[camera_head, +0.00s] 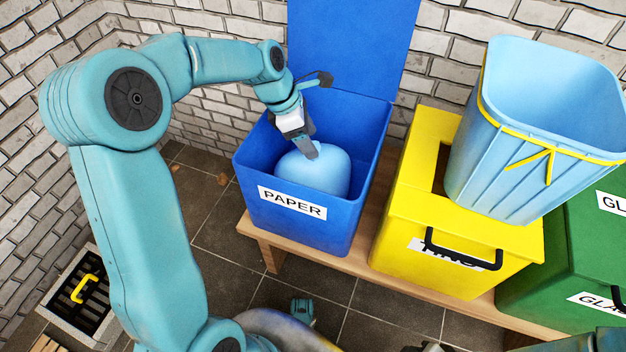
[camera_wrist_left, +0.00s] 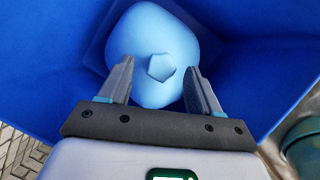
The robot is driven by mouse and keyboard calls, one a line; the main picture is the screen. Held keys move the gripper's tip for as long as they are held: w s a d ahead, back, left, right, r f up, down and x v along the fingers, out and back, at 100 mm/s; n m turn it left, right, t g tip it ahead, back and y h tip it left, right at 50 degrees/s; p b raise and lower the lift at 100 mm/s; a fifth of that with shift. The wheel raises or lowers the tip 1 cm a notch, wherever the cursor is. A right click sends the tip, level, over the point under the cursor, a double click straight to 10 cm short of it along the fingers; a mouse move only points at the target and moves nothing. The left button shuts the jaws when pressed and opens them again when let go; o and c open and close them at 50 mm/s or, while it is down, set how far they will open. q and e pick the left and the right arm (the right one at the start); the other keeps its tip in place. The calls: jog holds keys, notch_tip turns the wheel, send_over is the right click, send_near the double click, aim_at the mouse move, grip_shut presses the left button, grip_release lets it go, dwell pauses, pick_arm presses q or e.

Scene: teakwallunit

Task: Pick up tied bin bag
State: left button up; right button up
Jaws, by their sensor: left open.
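The tied bin bag (camera_head: 318,176) is a smooth, light blue, rounded bag inside the open blue bin labelled PAPER (camera_head: 270,205). My left gripper (camera_head: 311,150) reaches down into this bin from above, its fingers at the top of the bag. In the left wrist view the bag (camera_wrist_left: 152,30) lies ahead, with its small faceted knot (camera_wrist_left: 160,67) between the two spread fingers of the left gripper (camera_wrist_left: 159,70). The fingers stand on either side of the knot, with gaps showing. The bag's underside is hidden in the bin. I cannot make out my right gripper.
A yellow bin (camera_head: 405,235) with a black handle stands to the right on the wooden bench (camera_head: 385,277). A light blue bin (camera_head: 500,150) with a yellow tie rests on it. A green bin (camera_head: 565,275) is farther right. The blue lid (camera_head: 345,45) stands raised near the brick wall.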

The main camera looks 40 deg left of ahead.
aim_at(313, 171)
pick_arm(q)
jog(key=b+x, duration=0.1)
jog(key=x, duration=0.2)
jog(key=shift+d+f, duration=0.1)
jog(key=shift+f, duration=0.15)
jog(key=shift+s+r, duration=0.1)
jog(key=shift+r, duration=0.05)
jog(key=shift+c, duration=0.5)
grip_shut()
dwell(0.4)
